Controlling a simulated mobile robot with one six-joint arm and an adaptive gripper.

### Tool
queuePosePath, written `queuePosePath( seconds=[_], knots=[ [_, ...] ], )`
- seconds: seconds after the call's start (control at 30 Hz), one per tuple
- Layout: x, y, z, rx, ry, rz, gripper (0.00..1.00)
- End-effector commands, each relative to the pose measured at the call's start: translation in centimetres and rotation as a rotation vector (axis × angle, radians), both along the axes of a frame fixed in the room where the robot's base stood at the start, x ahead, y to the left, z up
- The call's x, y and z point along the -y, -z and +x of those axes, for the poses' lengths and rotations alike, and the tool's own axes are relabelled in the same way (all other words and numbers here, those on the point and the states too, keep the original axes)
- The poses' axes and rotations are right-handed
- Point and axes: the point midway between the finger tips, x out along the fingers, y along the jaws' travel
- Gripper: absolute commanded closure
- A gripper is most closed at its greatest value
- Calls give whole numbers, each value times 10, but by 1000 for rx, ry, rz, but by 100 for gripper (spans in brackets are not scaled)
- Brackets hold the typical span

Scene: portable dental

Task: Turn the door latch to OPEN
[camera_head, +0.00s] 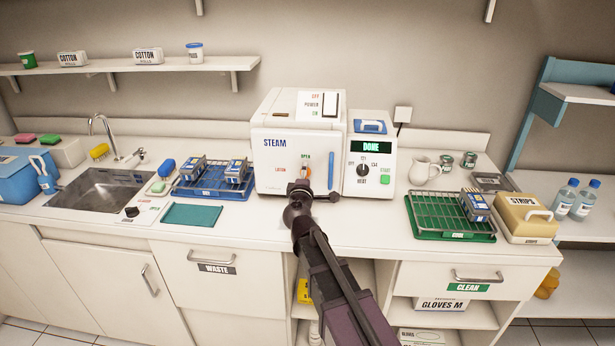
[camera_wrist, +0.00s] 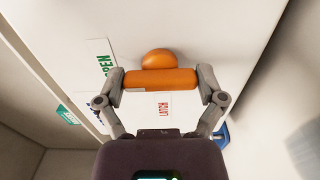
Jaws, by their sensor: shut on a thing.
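The door latch is an orange bar on a round orange knob (camera_wrist: 157,58), set on the white front of the steam unit (camera_head: 279,145). My gripper (camera_wrist: 162,82) is shut on the latch bar (camera_wrist: 160,80), one finger at each end. In the wrist view the bar's left end lies near the OPEN label (camera_wrist: 101,62), and the LATCH label (camera_wrist: 163,106) is beside the bar. In the head view the bar stands roughly upright below the OPEN label (camera_head: 305,156), partly hidden by my gripper (camera_head: 300,186). The door looks closed.
A blue handle (camera_head: 331,171) is to the right of the latch. A control box (camera_head: 369,165) reading DONE stands right of the unit. A blue rack (camera_head: 212,192) with packs is left, a green rack (camera_head: 451,217) right. The counter before the unit is mostly clear.

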Motion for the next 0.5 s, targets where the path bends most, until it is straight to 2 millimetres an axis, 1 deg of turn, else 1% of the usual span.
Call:
queuePosePath(
  seconds=[0.37,0.4,0.5],
  knots=[
    [0,0,0,-1,0,8,59],
    [0,0,0,-1,0,8,0],
    [0,0,0,-1,0,7,0]
  ],
)
